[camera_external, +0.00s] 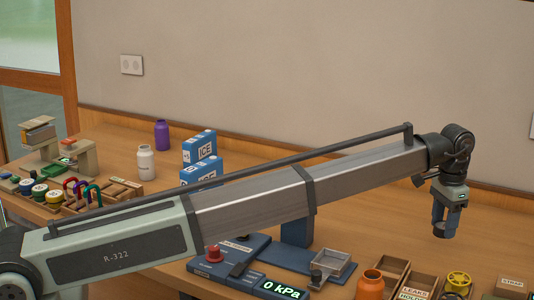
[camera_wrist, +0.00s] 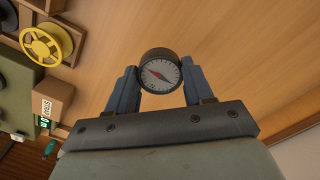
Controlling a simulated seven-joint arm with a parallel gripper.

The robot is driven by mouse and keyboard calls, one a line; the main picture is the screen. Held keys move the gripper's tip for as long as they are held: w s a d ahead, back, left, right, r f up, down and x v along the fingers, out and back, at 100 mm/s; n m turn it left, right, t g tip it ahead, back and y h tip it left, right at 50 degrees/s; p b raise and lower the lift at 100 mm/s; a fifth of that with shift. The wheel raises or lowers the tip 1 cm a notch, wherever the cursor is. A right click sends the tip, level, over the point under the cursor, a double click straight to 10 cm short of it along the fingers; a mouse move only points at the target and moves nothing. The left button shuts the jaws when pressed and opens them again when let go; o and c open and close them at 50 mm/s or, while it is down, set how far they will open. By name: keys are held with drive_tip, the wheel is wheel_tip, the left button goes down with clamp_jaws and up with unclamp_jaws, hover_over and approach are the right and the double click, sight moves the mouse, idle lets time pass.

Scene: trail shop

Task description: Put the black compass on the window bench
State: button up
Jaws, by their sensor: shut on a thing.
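The black compass (camera_wrist: 160,74) has a round white dial with a red needle. In the wrist view it sits between the two blue fingers of my gripper (camera_wrist: 158,84), which is shut on it. In the external view my gripper (camera_external: 446,220) hangs at the right, fingers down, above the wooden bench top (camera_external: 480,225). The compass is hard to make out there between the fingers. A window (camera_external: 30,35) shows at the upper left; I cannot tell which part of the wooden surface is the window bench.
Below my gripper stand an orange bottle (camera_external: 370,285), a yellow spool (camera_external: 459,282) and labelled wooden boxes (camera_external: 414,290). A grey tray (camera_external: 331,263) and a blue pressure device (camera_external: 230,258) lie nearer the middle. Blue ICE boxes (camera_external: 200,150), bottles and small gear stand at the left.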

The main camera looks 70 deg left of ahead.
sight(438, 254)
drive_tip(key=shift+f, duration=2.8)
drive_tip(key=shift+f, duration=0.1)
drive_tip(key=o, duration=1)
wheel_tip(438, 254, up, 12)
drive_tip(key=shift+r, duration=0.15)
